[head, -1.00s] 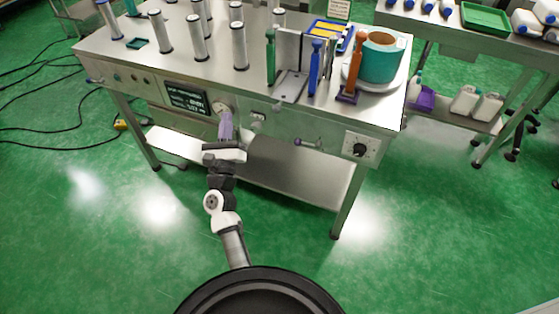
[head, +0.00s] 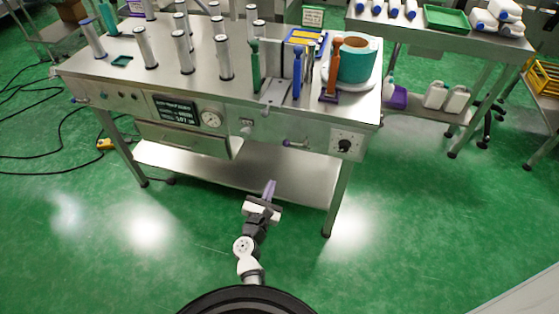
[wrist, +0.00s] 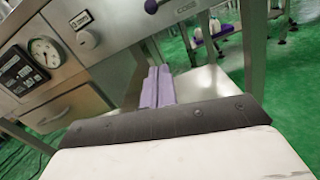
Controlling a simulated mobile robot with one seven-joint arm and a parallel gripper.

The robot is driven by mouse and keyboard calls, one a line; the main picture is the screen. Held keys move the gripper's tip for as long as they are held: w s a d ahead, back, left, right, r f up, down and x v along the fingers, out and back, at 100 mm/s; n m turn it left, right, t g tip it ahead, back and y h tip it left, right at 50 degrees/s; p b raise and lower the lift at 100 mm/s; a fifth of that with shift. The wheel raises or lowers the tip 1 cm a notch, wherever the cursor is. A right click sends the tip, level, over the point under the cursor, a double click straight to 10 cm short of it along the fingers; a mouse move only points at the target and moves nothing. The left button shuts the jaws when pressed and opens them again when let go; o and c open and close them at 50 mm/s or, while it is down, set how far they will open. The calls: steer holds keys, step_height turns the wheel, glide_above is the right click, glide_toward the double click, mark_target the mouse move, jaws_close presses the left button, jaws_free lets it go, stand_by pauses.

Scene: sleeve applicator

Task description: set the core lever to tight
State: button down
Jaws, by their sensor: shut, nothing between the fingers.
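The core lever (head: 296,144) is on the table's front panel, right of centre. Its rod lies about level, with a dark purple ball knob at the left end. In the wrist view the knob (wrist: 151,6) shows at the top edge beside a label that seems to read CORE; the rest is cut off. I cannot read the lever's tight mark. My gripper (head: 269,188) has purple fingers, shut and empty, in front of and below the lever, apart from it. In the wrist view the shut fingers (wrist: 158,86) point toward the space under the panel.
A drawer (head: 182,139) and a lower shelf (head: 220,172) are below. A table leg (head: 337,203) stands to the right. The near floor is clear.

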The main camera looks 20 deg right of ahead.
mark_target(295, 145)
steer(key=w+d+r+p, duration=0.4)
steer(key=w+d, duration=0.2)
steer(key=w, duration=0.2)
steer(key=shift+w+d+r, duration=0.15)
steer(key=shift+d+r, duration=0.05)
steer(key=shift+d, duration=0.15)
